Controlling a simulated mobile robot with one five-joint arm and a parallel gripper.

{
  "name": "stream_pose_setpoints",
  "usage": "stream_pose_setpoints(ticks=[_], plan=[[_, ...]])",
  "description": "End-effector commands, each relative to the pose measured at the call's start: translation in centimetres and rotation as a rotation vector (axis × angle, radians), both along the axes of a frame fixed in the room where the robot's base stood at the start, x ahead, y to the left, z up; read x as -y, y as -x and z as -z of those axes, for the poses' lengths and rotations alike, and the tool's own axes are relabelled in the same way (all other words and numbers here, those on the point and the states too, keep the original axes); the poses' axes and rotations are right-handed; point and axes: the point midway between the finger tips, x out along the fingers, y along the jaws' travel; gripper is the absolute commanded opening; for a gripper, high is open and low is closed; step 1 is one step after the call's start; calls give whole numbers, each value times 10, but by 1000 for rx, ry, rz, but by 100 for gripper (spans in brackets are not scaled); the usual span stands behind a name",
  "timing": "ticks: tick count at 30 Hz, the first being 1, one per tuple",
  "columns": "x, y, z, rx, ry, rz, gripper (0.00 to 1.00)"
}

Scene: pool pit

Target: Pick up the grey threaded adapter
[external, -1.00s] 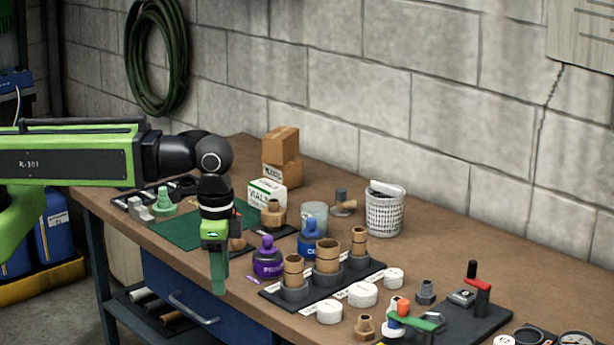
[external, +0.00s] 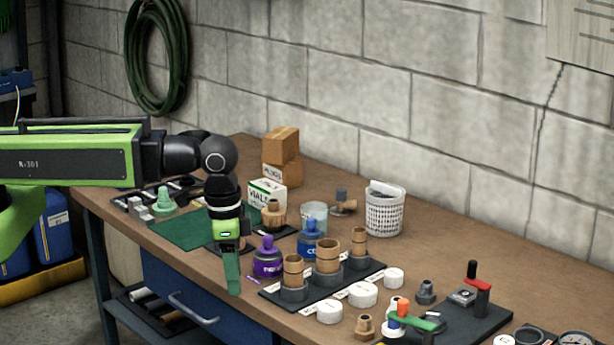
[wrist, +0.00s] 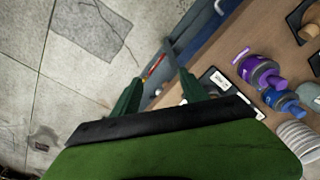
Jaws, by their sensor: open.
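A small grey fitting (external: 426,291) with a hex base and narrower top stands on the bench at the right, and looks like the threaded adapter. Another grey, blocky piece (external: 139,207) sits at the far left of the bench; I cannot tell if it is threaded. My gripper (external: 233,284) points down at the bench's front edge, left of the purple bottle and far from the right-hand grey fitting. In the wrist view my gripper (wrist: 160,90) is open with nothing between its green fingers. Neither grey piece is identifiable there.
A purple bottle (external: 268,262), a blue bottle (external: 310,243) and a dark rack (external: 328,285) of brown fittings stand between my gripper and the right end. White round caps (external: 362,295) lie before the rack. A white basket (external: 384,212) stands behind. The green mat (external: 185,231) is mostly bare.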

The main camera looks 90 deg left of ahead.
Motion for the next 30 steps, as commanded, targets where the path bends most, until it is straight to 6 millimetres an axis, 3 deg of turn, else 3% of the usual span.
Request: stream_pose_setpoints(ticks=[1, 5, 9, 12, 15, 18, 22, 26, 30], plan=[[-2, -29, -1, 32, -7, -30, 51], [-13, -110, -11, 134, -27, -124, 51], [-32, -210, -32, 251, -46, -219, 51], [-47, -272, -49, 316, -58, -266, 51], [-61, -310, -61, 348, -71, -282, 51], [-71, -325, -71, 349, -76, -290, 51], [-75, -319, -72, 348, -77, -295, 51], [-76, -320, -65, 348, -77, -294, 51], [-78, -327, -43, 347, -77, -294, 51]])
